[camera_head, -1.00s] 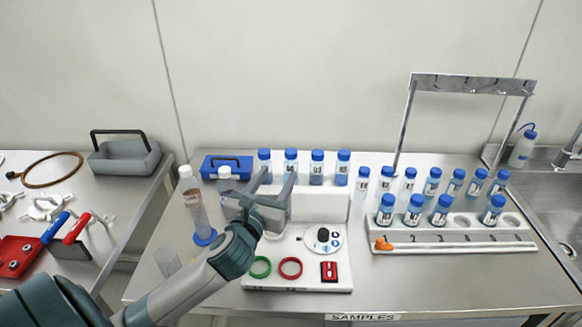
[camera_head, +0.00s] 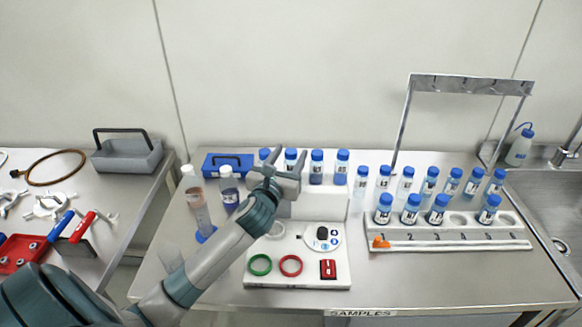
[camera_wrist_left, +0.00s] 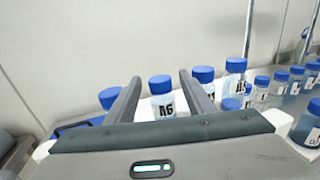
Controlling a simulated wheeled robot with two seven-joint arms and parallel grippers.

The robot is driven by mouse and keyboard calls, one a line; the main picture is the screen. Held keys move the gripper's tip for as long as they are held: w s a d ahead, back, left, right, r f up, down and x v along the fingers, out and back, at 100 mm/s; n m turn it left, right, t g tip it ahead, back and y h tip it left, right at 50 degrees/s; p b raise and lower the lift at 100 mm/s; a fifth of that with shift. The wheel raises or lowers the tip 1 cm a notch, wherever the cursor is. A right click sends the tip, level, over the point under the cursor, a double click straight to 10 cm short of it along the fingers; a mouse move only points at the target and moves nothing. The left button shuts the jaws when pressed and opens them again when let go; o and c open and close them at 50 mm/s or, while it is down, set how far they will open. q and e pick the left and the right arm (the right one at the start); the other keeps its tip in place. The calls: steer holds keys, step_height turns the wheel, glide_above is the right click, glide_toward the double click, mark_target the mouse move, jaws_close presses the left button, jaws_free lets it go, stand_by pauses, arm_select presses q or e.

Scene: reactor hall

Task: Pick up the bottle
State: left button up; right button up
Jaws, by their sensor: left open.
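Several blue-capped bottles stand in a row at the back of a white stand, among them a bottle (camera_head: 316,168) right of my left gripper. My left gripper (camera_head: 288,160) is open at the left part of this row, partly hiding the bottles there. In the left wrist view a bottle with a label that looks like "A6" (camera_wrist_left: 162,92) appears between the two open fingers (camera_wrist_left: 160,82). I cannot tell whether the fingers touch it. Another blue-capped bottle (camera_wrist_left: 107,98) is just left of the left finger. More stand right of the right finger. My right gripper is not in view.
The table's front right is clear.

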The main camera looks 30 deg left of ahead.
arm_select(q)
steer(key=shift+w, duration=0.1)
steer(key=shift+w+a+p, duration=0.15)
steer(key=shift+w+p, duration=0.3)
steer(key=shift+w, duration=0.1)
steer(key=p+x, duration=0.1)
steer(key=x, duration=0.1)
steer(key=shift+w+a, duration=0.15)
steer(key=shift+w, duration=0.25)
steer(key=shift+w+a+f, duration=0.15)
steer(key=shift+w+f, duration=0.05)
steer(key=shift+w, duration=0.35)
steer(key=shift+c, duration=0.4)
steer(key=c, duration=1.1)
